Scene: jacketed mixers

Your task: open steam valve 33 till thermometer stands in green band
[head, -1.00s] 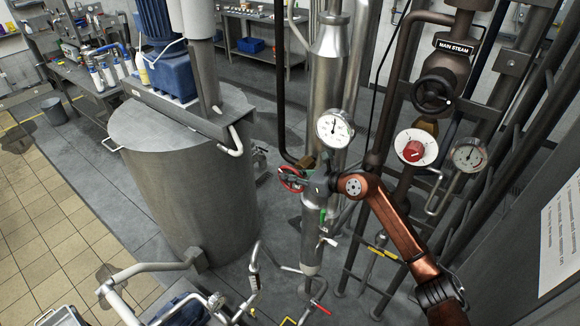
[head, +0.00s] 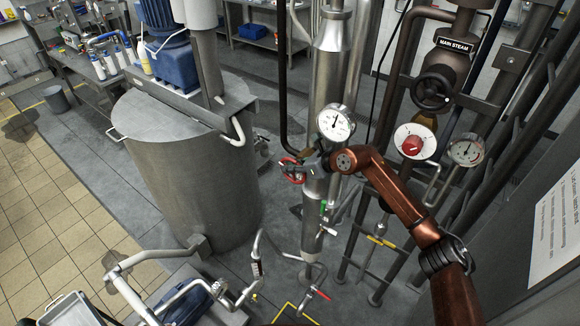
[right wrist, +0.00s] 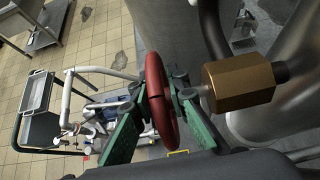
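The red handwheel (head: 291,171) of a small valve sits left of the steel column. In the right wrist view the red wheel (right wrist: 158,95) stands edge-on, with a brass hexagonal body (right wrist: 240,82) on its right. My right gripper (head: 306,164) is at the wheel. Its green fingers (right wrist: 165,92) lie on either side of the rim, their dark pads seemingly against it. A round white dial (head: 336,122) on the column has a dark needle pointing roughly up; its bands are too small to read. No valve number is legible. My left gripper is not in view.
A dark handwheel (head: 432,92) sits under the MAIN STEAM label (head: 454,46). A white dial with a red centre (head: 413,143) and another gauge (head: 466,150) are on the right. A large steel vessel (head: 185,165) stands left, with pipework (head: 190,285) below.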

